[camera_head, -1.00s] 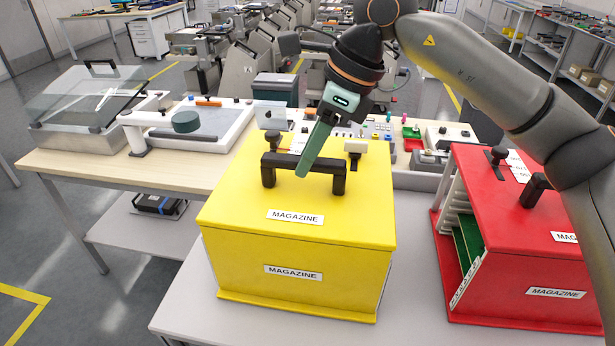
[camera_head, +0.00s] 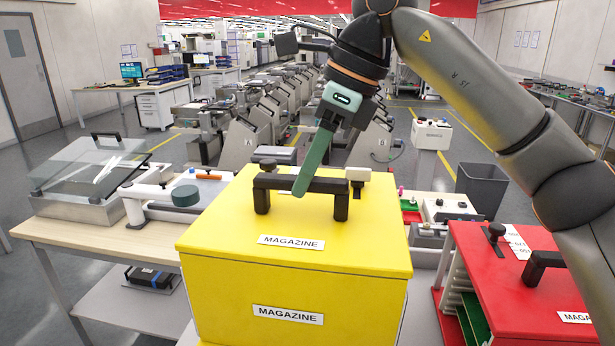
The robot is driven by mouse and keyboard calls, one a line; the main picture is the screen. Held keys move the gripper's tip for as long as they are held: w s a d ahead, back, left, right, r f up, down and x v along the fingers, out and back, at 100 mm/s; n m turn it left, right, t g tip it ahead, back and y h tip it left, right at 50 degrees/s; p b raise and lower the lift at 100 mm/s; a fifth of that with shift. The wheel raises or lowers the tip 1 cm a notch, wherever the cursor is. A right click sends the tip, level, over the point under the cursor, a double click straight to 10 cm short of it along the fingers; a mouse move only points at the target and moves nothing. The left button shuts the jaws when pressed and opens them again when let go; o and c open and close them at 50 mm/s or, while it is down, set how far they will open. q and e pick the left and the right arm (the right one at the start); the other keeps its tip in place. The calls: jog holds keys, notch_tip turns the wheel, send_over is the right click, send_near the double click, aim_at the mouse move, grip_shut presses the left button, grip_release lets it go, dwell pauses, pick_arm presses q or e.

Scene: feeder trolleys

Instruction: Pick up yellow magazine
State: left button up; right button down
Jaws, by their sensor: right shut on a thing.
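The yellow magazine (camera_head: 365,250) is a box with white MAGAZINE labels and a black handle (camera_head: 325,185) on top. It fills the lower middle of the head view and appears raised; its bottom edge is out of frame. My right gripper (camera_head: 302,185) reaches down from above and is shut on the handle's bar, near its middle. One green finger shows in front of the bar; the other finger is hidden. My left gripper is not in the view.
A red magazine (camera_head: 515,295) with a black handle stands close on the right. A wooden-topped table (camera_head: 95,240) at left holds a clear-lidded case (camera_head: 85,175) and a white device with a dark round pad (camera_head: 185,196). A grey bin (camera_head: 482,188) stands behind.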

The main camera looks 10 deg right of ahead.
jog(key=shift+r, duration=0.25)
notch_tip(320, 180, up, 3)
jog(key=p, duration=0.2)
jog(key=shift+f+p, duration=0.2)
jog(key=shift+p, duration=0.15)
jog(key=shift+r, duration=2.15)
jog(key=s+a+b, duration=0.3)
jog(key=s+b, duration=0.3)
jog(key=s, duration=0.8)
jog(key=shift+s, duration=0.4)
jog(key=shift+a, duration=0.1)
